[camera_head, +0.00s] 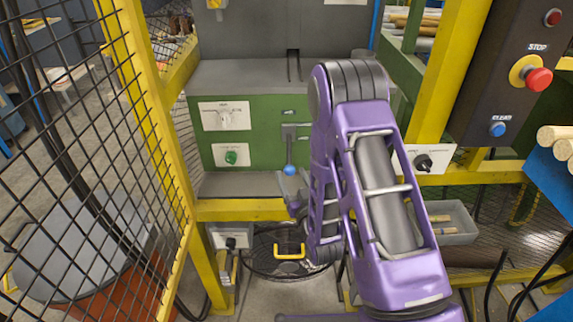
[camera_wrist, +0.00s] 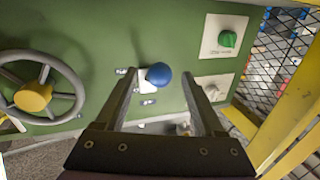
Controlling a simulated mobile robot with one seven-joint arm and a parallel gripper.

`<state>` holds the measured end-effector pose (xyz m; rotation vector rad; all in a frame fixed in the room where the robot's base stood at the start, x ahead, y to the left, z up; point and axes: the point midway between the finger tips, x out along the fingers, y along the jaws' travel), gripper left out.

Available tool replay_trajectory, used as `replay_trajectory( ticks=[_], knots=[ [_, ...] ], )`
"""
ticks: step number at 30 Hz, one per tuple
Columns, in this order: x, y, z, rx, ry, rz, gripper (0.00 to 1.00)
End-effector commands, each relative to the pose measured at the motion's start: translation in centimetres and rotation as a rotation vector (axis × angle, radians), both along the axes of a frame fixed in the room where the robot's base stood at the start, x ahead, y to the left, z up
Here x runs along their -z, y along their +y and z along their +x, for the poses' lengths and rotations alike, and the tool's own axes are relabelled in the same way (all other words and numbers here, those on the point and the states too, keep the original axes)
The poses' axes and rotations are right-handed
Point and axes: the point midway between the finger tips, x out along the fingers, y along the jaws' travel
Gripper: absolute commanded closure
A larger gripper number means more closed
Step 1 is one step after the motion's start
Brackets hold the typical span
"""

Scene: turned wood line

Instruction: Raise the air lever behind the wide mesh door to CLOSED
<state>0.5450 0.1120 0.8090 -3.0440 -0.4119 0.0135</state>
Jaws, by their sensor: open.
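The air lever is on the green machine panel (camera_head: 262,135). In the head view it has a grey mount (camera_head: 290,130) and a blue ball knob (camera_head: 289,170) hanging at its low end. The blue ball knob (camera_wrist: 158,75) also shows in the wrist view, which looks upside down against the head view. My gripper (camera_wrist: 160,80) is open, with one finger on each side of the ball. I cannot tell whether either finger touches it. In the head view my purple arm hides most of the gripper. The wide mesh door (camera_head: 75,150) stands swung open at the left.
Two plates with a white knob (camera_head: 226,119) and a green knob (camera_head: 231,157) sit left of the lever. A handwheel (camera_wrist: 33,95) is on the panel's other side. A yellow rail (camera_head: 240,210) runs below. A STOP box (camera_head: 510,80) stands at the right.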

Motion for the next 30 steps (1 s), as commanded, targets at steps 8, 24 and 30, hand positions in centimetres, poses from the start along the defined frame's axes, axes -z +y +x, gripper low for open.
replay_trajectory(
  ticks=[8, 24, 30],
  knots=[
    [0.0, 1.2, 4.4, 0.000, -0.001, 0.000, 0.30],
    [0.0, 1.5, 5.5, 0.000, 0.001, 0.000, 0.46],
    [0.0, 1.5, 5.5, 0.000, 0.001, 0.000, 0.82]
  ],
)
